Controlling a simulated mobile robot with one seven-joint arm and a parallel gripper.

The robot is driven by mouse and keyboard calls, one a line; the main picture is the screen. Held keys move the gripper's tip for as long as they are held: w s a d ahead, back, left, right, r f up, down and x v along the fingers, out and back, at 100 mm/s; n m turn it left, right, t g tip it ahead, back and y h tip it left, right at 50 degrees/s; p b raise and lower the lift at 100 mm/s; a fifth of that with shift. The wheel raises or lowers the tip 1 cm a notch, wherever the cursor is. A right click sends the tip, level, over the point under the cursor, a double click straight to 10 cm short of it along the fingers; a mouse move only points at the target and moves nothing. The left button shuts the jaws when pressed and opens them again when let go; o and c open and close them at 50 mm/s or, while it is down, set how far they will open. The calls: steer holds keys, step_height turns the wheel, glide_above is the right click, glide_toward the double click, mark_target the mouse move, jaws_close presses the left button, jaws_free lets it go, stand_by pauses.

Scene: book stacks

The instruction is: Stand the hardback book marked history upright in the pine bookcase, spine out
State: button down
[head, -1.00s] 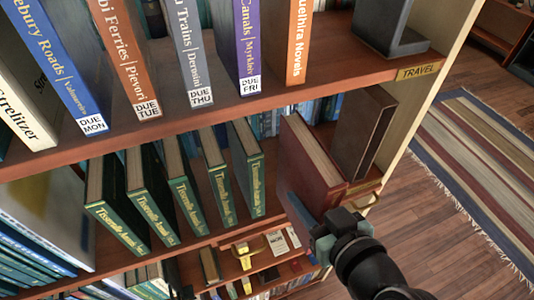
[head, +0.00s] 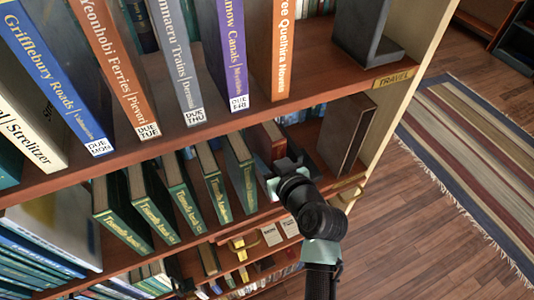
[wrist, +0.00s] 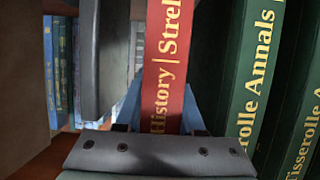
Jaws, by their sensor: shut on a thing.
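The red hardback marked History (head: 267,143) is on the middle shelf of the pine bookcase (head: 400,85), right of a row of green books (head: 212,180). My gripper (head: 277,180) is shut on it and hides its lower front in the head view. In the wrist view the red spine (wrist: 165,65) faces out with gold lettering, between my blue fingertips (wrist: 160,105). The book looks upright. Green books (wrist: 250,75) stand close beside it. Whether its base touches the shelf is hidden.
A dark upright slab (head: 347,135) stands right of the book, with a gap between; it also shows in the wrist view (wrist: 103,55). The shelf board above (head: 330,80) holds several titled books. A striped rug (head: 470,150) lies on the floor at right.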

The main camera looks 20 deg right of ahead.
stand_by(0.3)
steer(key=shift+f, duration=0.2)
steer(key=c, duration=0.5)
jaws_free()
steer(key=shift+s+f, duration=0.1)
